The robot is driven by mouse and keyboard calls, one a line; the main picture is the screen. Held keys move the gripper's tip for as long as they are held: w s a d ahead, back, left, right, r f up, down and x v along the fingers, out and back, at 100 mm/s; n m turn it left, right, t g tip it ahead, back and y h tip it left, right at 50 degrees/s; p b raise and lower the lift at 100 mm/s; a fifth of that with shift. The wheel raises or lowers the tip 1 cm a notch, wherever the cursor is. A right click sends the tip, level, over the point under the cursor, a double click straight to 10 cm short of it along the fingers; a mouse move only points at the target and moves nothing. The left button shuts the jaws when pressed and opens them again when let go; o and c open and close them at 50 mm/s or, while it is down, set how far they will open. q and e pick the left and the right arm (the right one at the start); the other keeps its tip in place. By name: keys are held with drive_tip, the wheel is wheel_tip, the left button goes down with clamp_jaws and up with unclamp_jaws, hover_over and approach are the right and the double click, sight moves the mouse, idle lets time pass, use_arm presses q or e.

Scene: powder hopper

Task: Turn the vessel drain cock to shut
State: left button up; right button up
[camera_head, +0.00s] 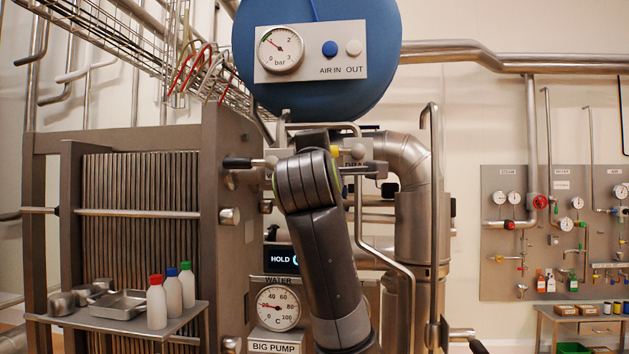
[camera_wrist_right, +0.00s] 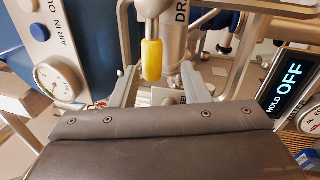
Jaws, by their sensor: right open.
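The drain cock has a yellow handle (camera_wrist_right: 152,60) on a metal stem, under the vessel, beside a label reading "DRA". In the right wrist view it points toward my right gripper (camera_wrist_right: 160,92), whose fingers are spread apart on either side of it. The handle lies nearer the left finger; I cannot tell whether it touches. In the head view a bit of yellow (camera_head: 334,151) shows beside my right wrist, which hides most of the cock and the gripper. The blue vessel (camera_head: 385,70) hangs above. My left gripper is not in view.
A pump display (camera_wrist_right: 290,88) reads "HOLD OFF" at the right of the wrist view. Pipes (camera_head: 412,160) crowd the right side. A plate stack (camera_head: 140,250) and a shelf with bottles (camera_head: 173,290) stand at left. A gauge panel (camera_head: 510,270) is farther right.

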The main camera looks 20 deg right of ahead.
drive_tip(key=b+v, duration=0.4)
drive_tip(key=v, duration=0.9)
drive_tip(key=shift+s+a, duration=0.25)
drive_tip(key=shift+f, duration=0.1)
